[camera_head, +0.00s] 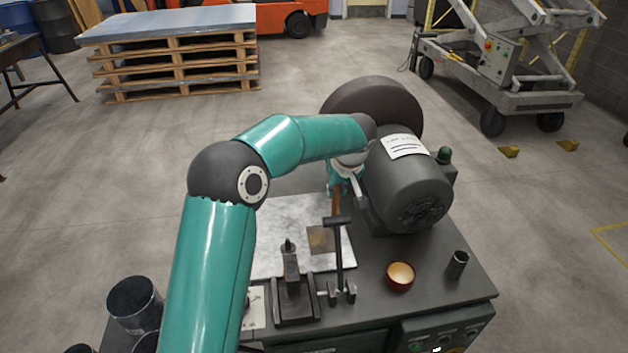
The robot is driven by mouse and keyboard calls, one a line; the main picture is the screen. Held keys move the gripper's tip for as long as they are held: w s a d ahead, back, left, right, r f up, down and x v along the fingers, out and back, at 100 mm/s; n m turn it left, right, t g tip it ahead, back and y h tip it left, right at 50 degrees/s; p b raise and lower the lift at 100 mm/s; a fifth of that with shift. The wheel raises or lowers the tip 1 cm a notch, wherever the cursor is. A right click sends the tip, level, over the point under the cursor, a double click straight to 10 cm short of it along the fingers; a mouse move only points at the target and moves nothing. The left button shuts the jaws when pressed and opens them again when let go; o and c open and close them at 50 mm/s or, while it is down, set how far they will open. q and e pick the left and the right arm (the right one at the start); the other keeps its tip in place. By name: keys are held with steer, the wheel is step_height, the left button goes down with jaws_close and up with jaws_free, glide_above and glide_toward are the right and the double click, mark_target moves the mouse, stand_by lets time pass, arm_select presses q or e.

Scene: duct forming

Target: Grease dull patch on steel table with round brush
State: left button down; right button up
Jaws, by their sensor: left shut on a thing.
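The steel table (290,215) is a bright grey plate on the dark machine top, partly hidden by my left arm. A dull brownish patch (319,240) lies near its right side, just left of the black clamp lever. My left gripper (341,184) is above the plate's far right part, beside the motor housing, partly hidden by my own wrist. It is shut on a brown handle, which looks like the round brush (337,203). The brush's lower end is hidden behind the lever, so I cannot tell if it touches the plate. My right gripper is not in view.
A grey motor (410,185) with a large dark wheel stands right of the plate. A black toggle clamp (293,285) and upright lever (338,255) stand in front. A small bowl (400,276) with orange-yellow contents and a dark cup (457,264) are at right.

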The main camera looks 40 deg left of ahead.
arm_select(q)
steer(key=r, duration=0.1)
steer(key=r+p, duration=0.1)
steer(key=r, duration=0.1)
steer(key=shift+s+a+r, duration=0.15)
steer(key=shift+s+r, duration=0.1)
steer(key=shift+s, duration=0.05)
steer(key=shift+w+r+p, duration=0.3)
steer(key=shift+r+p, duration=0.25)
steer(key=shift+p, duration=0.15)
steer(key=shift+r+p, duration=0.9)
steer(key=shift+r, duration=0.55)
steer(key=shift+s, duration=0.1)
